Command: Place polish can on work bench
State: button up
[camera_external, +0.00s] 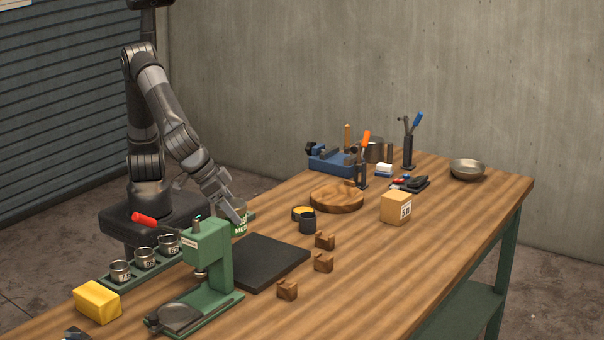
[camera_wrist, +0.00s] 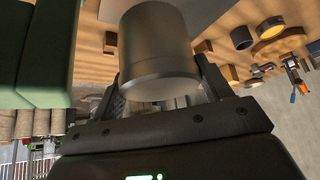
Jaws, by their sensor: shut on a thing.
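A metal can with a green label (camera_external: 239,224), with lettering that starts "MED", seems to be the polish can. It is behind the green press, near the bench's robot-side edge. My gripper (camera_external: 234,211) is shut on it. In the wrist view, the plain grey can (camera_wrist: 155,45) fills the space between my two fingers. The press partly hides the can's lower part, so I cannot tell whether it touches anything below. The wooden work bench (camera_external: 365,265) has green legs.
The green press (camera_external: 209,260) stands close to the can. A black mat (camera_external: 268,262) lies beside it. Several labelled cans stand in a green tray (camera_external: 125,282). A yellow block (camera_external: 97,301) and brown wooden blocks (camera_external: 323,262) lie nearby. The front right bench is clear.

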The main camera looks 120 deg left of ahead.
jog(key=s+d+n, duration=0.1)
jog(key=s+d, duration=0.2)
jog(key=s, duration=0.4)
jog(key=shift+g, duration=0.3)
jog(key=shift+w+a+f, duration=1.3)
jog(key=shift+w+f, duration=0.05)
jog(key=shift+f, duration=0.35)
jog(key=shift+w+a+f, duration=1.35)
jog(key=shift+f, duration=0.3)
jog(key=shift+w+a+f, duration=1.3)
jog(key=shift+w+f, duration=0.05)
jog(key=shift+f, duration=0.35)
jog(key=o, duration=1.2)
jog(key=shift+f, duration=0.15)
jog(key=shift+c, duration=0.2)
